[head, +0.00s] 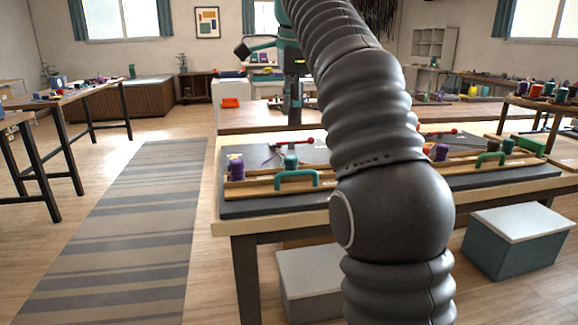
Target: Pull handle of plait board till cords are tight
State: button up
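A wooden plait board (255,188) lies on a dark mat at the left of the near table, with a teal arched handle (297,174) on its near side. A purple spool (236,168) and a teal spool (291,162) stand on it. A similar board to the right carries a green handle (490,157); my arm hides the stretch between them. Cords are too small to tell slack from tight. What looks like my gripper (292,117) hangs pointing down, dark and small, above and beyond the left board, apart from the teal handle. Its fingers are unclear.
Red-knobbed levers (309,140) stand behind the boards. The near table (222,222) has a pale wooden edge. Grey-blue boxes with white lids (520,222) sit on the floor by it. A striped rug (130,225) lies clear to the left. Another table (240,118) stands behind.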

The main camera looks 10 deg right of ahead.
aim_at(289, 173)
jog(key=w+f+b, duration=0.1)
jog(key=f, duration=0.3)
jog(key=f+b, duration=0.2)
jog(key=f, duration=0.3)
jog(key=w+f+b, duration=0.1)
jog(key=f+b, duration=0.1)
jog(key=f, duration=0.2)
jog(key=shift+w+f, duration=0.25)
jog(key=shift+w, duration=0.1)
jog(key=shift+c, duration=0.2)
grip_shut()
jog(key=shift+s, duration=0.1)
